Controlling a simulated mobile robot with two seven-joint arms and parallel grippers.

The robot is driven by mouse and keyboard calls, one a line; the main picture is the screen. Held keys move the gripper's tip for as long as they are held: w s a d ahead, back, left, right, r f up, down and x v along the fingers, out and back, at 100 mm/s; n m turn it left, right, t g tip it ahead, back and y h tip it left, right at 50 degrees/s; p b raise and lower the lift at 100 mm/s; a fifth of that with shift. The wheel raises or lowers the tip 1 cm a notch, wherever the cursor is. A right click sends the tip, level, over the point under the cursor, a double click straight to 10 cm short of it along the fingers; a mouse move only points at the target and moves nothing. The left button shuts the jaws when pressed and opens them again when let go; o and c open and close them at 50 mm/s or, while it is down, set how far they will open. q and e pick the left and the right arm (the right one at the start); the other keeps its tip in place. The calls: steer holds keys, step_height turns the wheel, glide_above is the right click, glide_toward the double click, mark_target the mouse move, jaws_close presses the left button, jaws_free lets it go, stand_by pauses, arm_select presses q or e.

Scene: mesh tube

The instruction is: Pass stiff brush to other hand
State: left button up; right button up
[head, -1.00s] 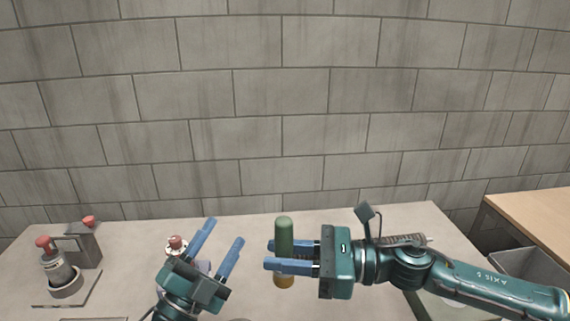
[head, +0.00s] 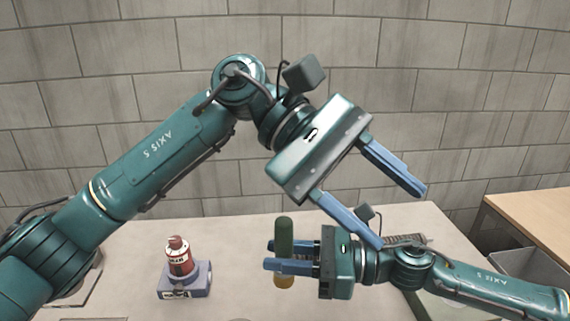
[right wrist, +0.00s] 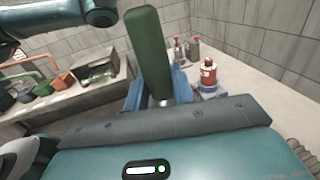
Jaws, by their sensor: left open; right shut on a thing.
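The stiff brush has a dark green cylindrical upper part (head: 284,237) and a tan lower end (head: 284,281). It stands about upright in my right gripper (head: 268,255), which is shut on it above the table. The green part also rises between the fingers in the right wrist view (right wrist: 148,52). My left gripper (head: 401,217) is open and empty. It is raised above and to the right of the brush in the head view, its fingers angled down to the right, apart from the brush. Its lower finger overlaps my right arm in the picture.
A red bottle (head: 179,258) stands on a grey-blue base (head: 200,279) at the table's left. A ribbed item (head: 405,240) lies behind my right arm. A wooden-topped surface (head: 540,208) and a grey bin (head: 535,268) are at right.

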arm_select(q)
step_height(320, 180, down, 2)
steer(key=w+a+m+t+y, duration=0.2)
steer(key=w+m+t+y, duration=0.1)
steer(key=t+y, duration=0.1)
steer(key=m+t+y, duration=0.2)
steer(key=t+y, duration=0.3)
steer(key=t, duration=0.1)
glide_toward(287, 219)
steer(key=f, duration=0.4)
steer(key=w+f, duration=0.1)
steer(key=f, duration=0.3)
steer(key=w+f, duration=0.1)
steer(key=f, duration=0.3)
steer(key=shift+d+f, duration=0.2)
steer(key=shift+d, duration=0.15)
steer(key=shift+c, duration=0.4)
steer(key=c, duration=0.9)
steer(key=shift+c, duration=0.6)
arm_select(e)
steer(key=o, duration=1.1)
